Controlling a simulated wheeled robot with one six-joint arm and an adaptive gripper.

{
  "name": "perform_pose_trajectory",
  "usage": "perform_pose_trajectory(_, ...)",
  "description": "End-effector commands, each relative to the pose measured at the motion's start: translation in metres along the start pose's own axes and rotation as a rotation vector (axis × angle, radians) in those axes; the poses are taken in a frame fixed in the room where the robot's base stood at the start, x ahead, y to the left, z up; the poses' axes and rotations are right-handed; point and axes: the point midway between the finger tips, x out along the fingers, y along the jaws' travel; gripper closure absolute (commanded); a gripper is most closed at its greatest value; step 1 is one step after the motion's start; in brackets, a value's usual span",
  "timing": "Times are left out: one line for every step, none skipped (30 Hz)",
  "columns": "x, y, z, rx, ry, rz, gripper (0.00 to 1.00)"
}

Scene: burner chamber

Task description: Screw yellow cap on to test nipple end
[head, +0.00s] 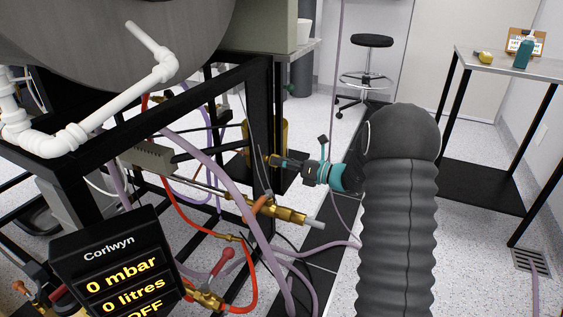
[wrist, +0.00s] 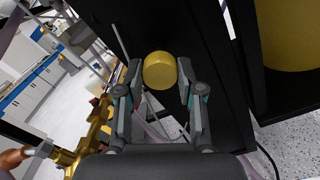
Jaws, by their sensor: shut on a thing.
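The yellow cap (wrist: 160,70) is a short round cap in the wrist view. It sits between the two fingertips of my gripper (wrist: 158,85), which is shut on it. In the head view my gripper (head: 275,161) points left toward the black frame; the cap is hard to make out there against a gold cylinder behind. A brass fitting (head: 290,215) with a pale end (head: 316,224) lies below my gripper in the head view, apart from it. Brass parts (wrist: 92,138) also show at lower left in the wrist view. I cannot tell for certain which end is the test nipple.
Black frame bars (head: 262,110), a purple hose (head: 225,175) and a red hose (head: 190,215) crowd the left. A gold cylinder (head: 281,135) stands behind my gripper. A display (head: 118,265) is at lower left. A table (head: 500,68) with several items stands at right.

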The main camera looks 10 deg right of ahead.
Motion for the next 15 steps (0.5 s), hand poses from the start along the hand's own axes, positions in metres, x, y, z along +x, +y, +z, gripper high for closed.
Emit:
perform_pose_trajectory(0.0000, 0.0000, 0.0000, 0.000, 0.000, 0.000, 0.81)
perform_pose_trajectory(0.0001, 0.0000, 0.0000, 0.000, 0.000, 0.000, 0.81)
perform_pose_trajectory(0.0003, 0.0000, 0.0000, 0.000, 0.000, 0.000, 0.81)
perform_pose_trajectory(0.0005, 0.0001, 0.0000, 0.000, 0.000, 0.000, 0.81)
perform_pose_trajectory(0.0009, 0.0001, 0.0000, 0.000, 0.000, 0.000, 0.81)
perform_pose_trajectory(0.0015, 0.0001, 0.0001, 0.000, 0.000, 0.000, 0.81)
perform_pose_trajectory(0.0021, 0.0001, 0.0001, 0.000, 0.000, 0.000, 0.81)
perform_pose_trajectory(0.0028, 0.0001, 0.0001, 0.000, 0.000, 0.001, 0.81)
perform_pose_trajectory(0.0038, 0.0001, 0.0001, 0.000, 0.000, 0.001, 0.81)
perform_pose_trajectory(0.0045, 0.0001, 0.0001, 0.000, 0.000, 0.001, 0.81)
perform_pose_trajectory(0.0053, 0.0001, 0.0001, 0.000, 0.000, 0.001, 0.81)
perform_pose_trajectory(0.0063, 0.0000, 0.0001, 0.000, 0.001, 0.000, 0.81)
perform_pose_trajectory(0.0070, 0.0000, 0.0001, 0.000, 0.001, 0.000, 0.81)
perform_pose_trajectory(0.0077, -0.0001, 0.0001, 0.000, 0.001, 0.000, 0.81)
perform_pose_trajectory(0.0087, -0.0001, 0.0000, 0.000, 0.001, 0.000, 0.81)
